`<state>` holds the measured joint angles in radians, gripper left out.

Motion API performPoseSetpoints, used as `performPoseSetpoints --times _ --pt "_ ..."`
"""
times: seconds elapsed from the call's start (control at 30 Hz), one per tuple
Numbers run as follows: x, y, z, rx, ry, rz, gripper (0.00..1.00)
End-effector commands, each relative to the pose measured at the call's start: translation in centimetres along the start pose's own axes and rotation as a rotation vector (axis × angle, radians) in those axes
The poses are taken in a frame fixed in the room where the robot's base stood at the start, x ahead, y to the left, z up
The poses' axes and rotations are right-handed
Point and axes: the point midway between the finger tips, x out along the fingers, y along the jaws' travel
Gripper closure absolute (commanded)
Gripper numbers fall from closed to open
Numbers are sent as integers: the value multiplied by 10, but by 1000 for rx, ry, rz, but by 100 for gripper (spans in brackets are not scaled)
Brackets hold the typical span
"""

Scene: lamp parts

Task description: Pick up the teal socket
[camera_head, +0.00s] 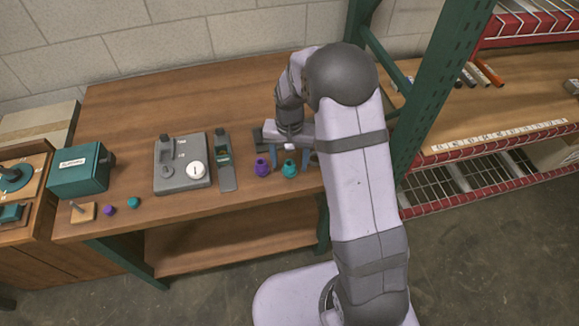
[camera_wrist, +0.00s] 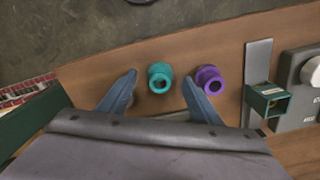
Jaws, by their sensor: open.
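The teal socket (camera_head: 290,168) stands on the wooden workbench, right of a similar purple socket (camera_head: 262,167). In the wrist view the teal socket (camera_wrist: 159,77) shows between and slightly beyond the two blue fingers of my gripper (camera_wrist: 160,95). My gripper (camera_head: 289,153) is open and empty, and no contact with the teal socket shows. In the wrist view the purple socket (camera_wrist: 209,79) lies just right of the right finger, very close to it. The height of the fingertips above the bench is hard to tell.
Further left are a teal box (camera_head: 82,170) and small purple (camera_head: 110,210) and teal (camera_head: 134,202) pieces. A green shelf post (camera_head: 425,90) rises at the right.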

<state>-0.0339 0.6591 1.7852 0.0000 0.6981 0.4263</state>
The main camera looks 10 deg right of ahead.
Motion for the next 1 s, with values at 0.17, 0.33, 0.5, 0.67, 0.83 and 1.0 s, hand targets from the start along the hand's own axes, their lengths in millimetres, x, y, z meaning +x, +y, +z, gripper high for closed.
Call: performPoseSetpoints --times 0.17,0.33,0.5,0.67,0.83,1.0 --pt "16 0 0 0 -1 1 42" --pt "22 0 0 0 1 0 42" --pt "22 0 0 0 1 0 42" --pt "22 0 0 0 1 0 80" --pt "22 0 0 0 1 -1 91" --pt "21 0 0 0 2 -1 91"
